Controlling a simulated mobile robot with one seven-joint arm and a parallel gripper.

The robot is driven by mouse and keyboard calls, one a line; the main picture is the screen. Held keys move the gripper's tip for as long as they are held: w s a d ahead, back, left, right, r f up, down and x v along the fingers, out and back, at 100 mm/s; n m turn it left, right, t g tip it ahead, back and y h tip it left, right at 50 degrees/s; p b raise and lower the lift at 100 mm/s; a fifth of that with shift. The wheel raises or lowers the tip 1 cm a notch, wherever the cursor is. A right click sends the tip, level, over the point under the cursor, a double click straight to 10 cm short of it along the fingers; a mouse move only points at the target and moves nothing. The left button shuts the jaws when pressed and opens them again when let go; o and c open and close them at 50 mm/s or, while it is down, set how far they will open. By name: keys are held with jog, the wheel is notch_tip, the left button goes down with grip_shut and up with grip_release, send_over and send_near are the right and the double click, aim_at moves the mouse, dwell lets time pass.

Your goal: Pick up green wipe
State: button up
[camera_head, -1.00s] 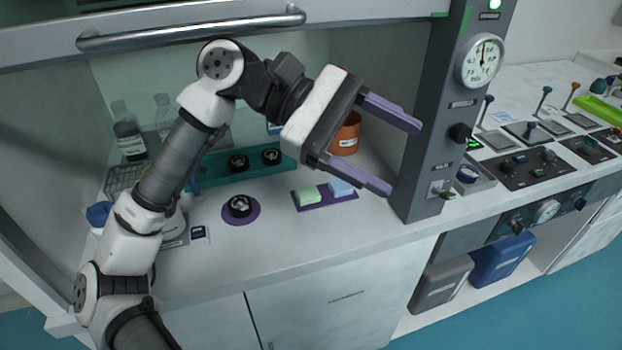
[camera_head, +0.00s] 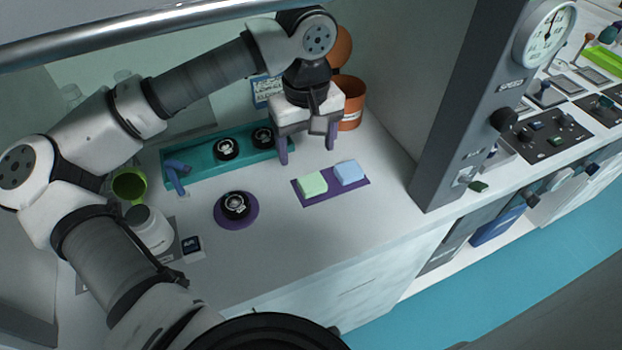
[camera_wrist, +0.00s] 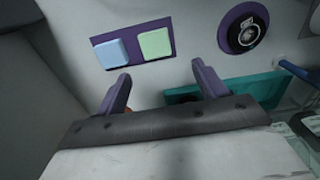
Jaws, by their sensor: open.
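The green wipe (camera_head: 312,184) is a small pale green block lying on the left part of a purple mat (camera_head: 329,190). It also shows in the wrist view (camera_wrist: 155,43), ahead of the fingertips. A light blue block (camera_head: 349,172) lies beside it on the same mat. My gripper (camera_head: 306,152) points down, open and empty, above the counter and behind the mat. In the wrist view its two purple fingers (camera_wrist: 161,77) are spread apart, with bare counter between them and the green wipe beyond, not touching it.
A black round part on a purple disc (camera_head: 237,207) is left of the mat. A teal tray (camera_head: 200,170) with black round parts and an orange container (camera_head: 352,103) stand behind. A grey pillar (camera_head: 447,130) rises at right. The counter's front is clear.

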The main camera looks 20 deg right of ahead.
aim_at(310, 179)
notch_tip(310, 179, down, 3)
jog(key=shift+r, duration=0.1)
jog(key=f, duration=0.1)
jog(key=f+p, duration=0.2)
jog(key=f, duration=0.1)
jog(key=shift+s+d+f, duration=0.1)
jog(key=shift+s+d, duration=0.1)
jog(key=shift+d, duration=0.05)
jog(key=shift+f, duration=0.55)
jog(key=c, duration=1.1)
